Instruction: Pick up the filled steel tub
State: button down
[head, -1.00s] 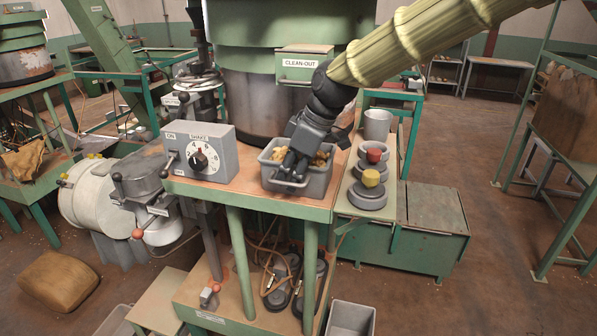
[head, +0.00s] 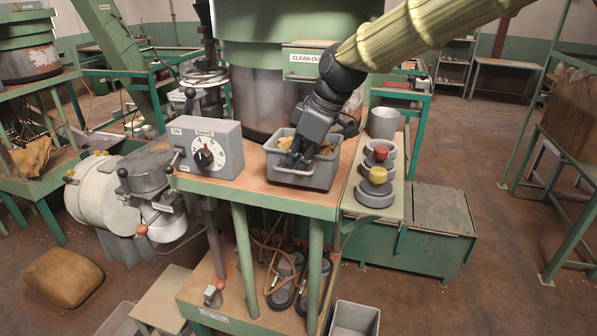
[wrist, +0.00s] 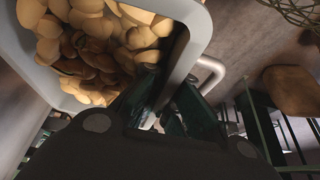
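The grey steel tub (head: 318,178) is at the front of the green-edged bench, between the dial box and the narrow side shelf. It is upright and filled with tan nuts, which show closely in the wrist view (wrist: 95,45). My gripper (head: 292,160) comes down from above onto the tub's near side. In the wrist view, my gripper's dark fingers (wrist: 170,80) straddle the tub's pale rim, one inside and one outside, and close on it. I cannot tell whether the tub's base is clear of the bench.
A grey dial box (head: 207,148) stands close left of the tub. A narrow side shelf (head: 400,200) at right holds a grey cup (head: 384,122) and weights with red and yellow knobs. A large green hopper (head: 262,90) stands behind. Open floor (head: 500,250) lies to the right.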

jog(key=shift+r+b, duration=0.3)
jog(key=shift+r, duration=0.25)
jog(key=shift+s+r, duration=0.15)
jog(key=shift+r, duration=0.15)
jog(key=s+d+b, duration=0.2)
jog(key=s, duration=0.5)
jog(key=s+d+r+b, duration=0.1)
jog(key=s+d+b, duration=0.1)
jog(key=s, duration=0.5)
jog(key=shift+s+d+r+b, duration=0.2)
jog(key=shift+d+r+b, duration=0.05)
jog(key=shift+d+b, duration=0.1)
